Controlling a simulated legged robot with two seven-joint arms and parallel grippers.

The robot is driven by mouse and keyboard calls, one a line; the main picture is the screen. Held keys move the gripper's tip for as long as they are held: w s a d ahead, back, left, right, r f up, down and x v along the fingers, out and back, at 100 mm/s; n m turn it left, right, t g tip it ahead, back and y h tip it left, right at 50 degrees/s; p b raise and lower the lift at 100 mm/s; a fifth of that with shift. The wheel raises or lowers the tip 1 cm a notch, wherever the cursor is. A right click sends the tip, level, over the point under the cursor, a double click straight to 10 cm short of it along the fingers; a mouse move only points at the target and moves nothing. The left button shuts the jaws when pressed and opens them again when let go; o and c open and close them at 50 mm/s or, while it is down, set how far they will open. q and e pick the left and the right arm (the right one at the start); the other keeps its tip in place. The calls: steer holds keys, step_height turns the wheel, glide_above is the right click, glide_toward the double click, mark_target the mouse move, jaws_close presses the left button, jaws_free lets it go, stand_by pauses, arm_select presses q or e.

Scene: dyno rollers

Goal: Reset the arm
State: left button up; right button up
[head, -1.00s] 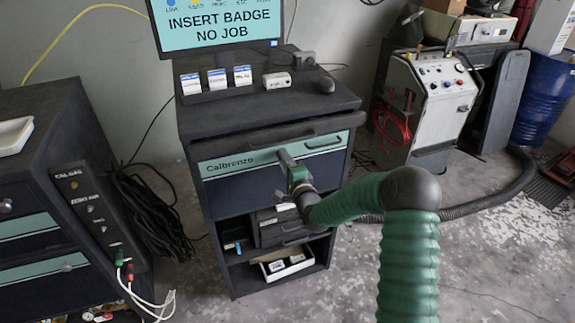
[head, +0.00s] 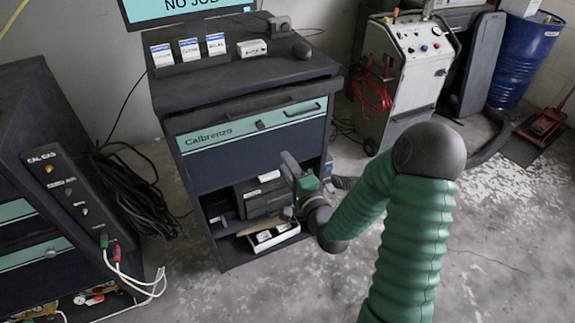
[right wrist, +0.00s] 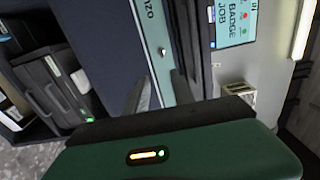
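My right arm, green and ribbed with a dark elbow, comes in from the lower right in the head view. Its green and grey gripper (head: 289,170) is in front of the Calbrenzo cabinet (head: 250,165), near the open lower shelves on their right side. It appears to hold nothing. In the right wrist view, the gripper's green housing fills the bottom and the grey fingers (right wrist: 141,96) show above it. My left gripper is not in view.
A monitor (head: 185,8) and small boxes (head: 190,51) stand on the cabinet top. A white tray (head: 273,237) sits on the bottom shelf. A dark side cabinet (head: 75,190) with cables is at left. A wheeled machine (head: 410,80) and blue barrel (head: 524,62) stand behind.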

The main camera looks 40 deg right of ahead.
steer(key=s+a+f+n+g+y+p, duration=0.15)
steer(key=a+f+n+g+y, duration=0.25)
steer(key=a+f+n+g, duration=0.45)
steer(key=s+a+r+n+g+p, duration=0.1)
steer(key=s+a+n+g, duration=0.2)
steer(key=s+a+n, duration=0.2)
steer(key=s+a+r+n+g+p, duration=0.1)
steer(key=s+a+n+g, duration=0.2)
steer(key=s+n, duration=0.4)
steer(key=s+a, duration=0.1)
steer(key=s, duration=0.1)
steer(key=shift+s+a, duration=0.3)
steer(key=shift+a, duration=0.1)
steer(key=shift+a+n, duration=0.25)
steer(key=shift+d, duration=0.15)
